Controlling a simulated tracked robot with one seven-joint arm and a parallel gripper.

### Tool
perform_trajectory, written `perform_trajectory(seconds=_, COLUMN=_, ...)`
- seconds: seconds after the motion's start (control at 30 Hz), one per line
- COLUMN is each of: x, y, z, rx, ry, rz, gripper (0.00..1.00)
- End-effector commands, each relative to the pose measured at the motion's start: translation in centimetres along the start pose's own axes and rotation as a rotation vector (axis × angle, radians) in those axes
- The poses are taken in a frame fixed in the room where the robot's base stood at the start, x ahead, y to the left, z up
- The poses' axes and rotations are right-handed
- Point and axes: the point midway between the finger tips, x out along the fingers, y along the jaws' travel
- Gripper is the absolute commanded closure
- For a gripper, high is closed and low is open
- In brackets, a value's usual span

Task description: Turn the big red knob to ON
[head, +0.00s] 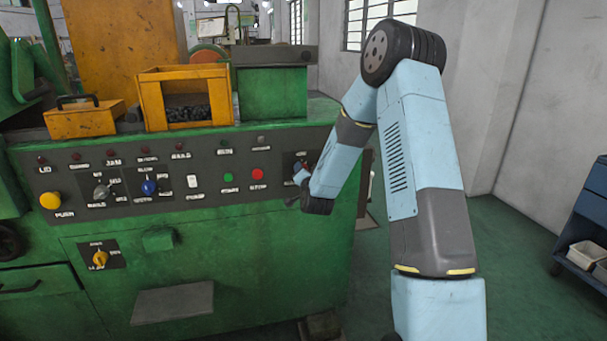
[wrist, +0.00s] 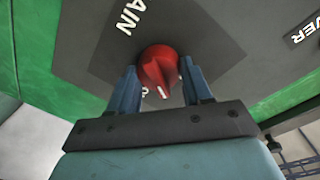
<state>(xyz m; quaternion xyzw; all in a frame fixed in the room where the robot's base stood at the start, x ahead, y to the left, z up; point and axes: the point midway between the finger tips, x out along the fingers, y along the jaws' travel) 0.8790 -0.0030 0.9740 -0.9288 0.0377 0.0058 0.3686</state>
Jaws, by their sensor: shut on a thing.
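The big red knob (wrist: 159,68) sits on a dark plate (wrist: 95,45) with white lettering, partly readable as "AIN", in the wrist view. A white mark shows on the knob's near edge, close to a partly hidden label. My gripper (wrist: 162,82) has one blue finger on each side of the knob and is shut on it. In the head view my gripper (head: 299,180) is at the right end of the machine's control panel (head: 205,205). There, my arm covers most of the knob and its labels.
The panel also carries a yellow push button (head: 50,200), a blue knob (head: 149,187), a green button (head: 228,177) and a red stop button (head: 257,174). A yellow bin (head: 152,103) stands on top of the machine. Open floor lies to the right, before a blue cart (head: 588,215).

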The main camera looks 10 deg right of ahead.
Motion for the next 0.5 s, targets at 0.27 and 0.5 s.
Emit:
perform_trajectory(seconds=0.27, x=-0.04, y=0.51, z=-0.1, rx=0.262, ry=-0.019, rz=0.012, gripper=0.81)
perform_trajectory(seconds=0.5, x=-0.05, y=0.71, z=-0.08, rx=0.488, ry=-0.037, rz=0.018, gripper=0.81)
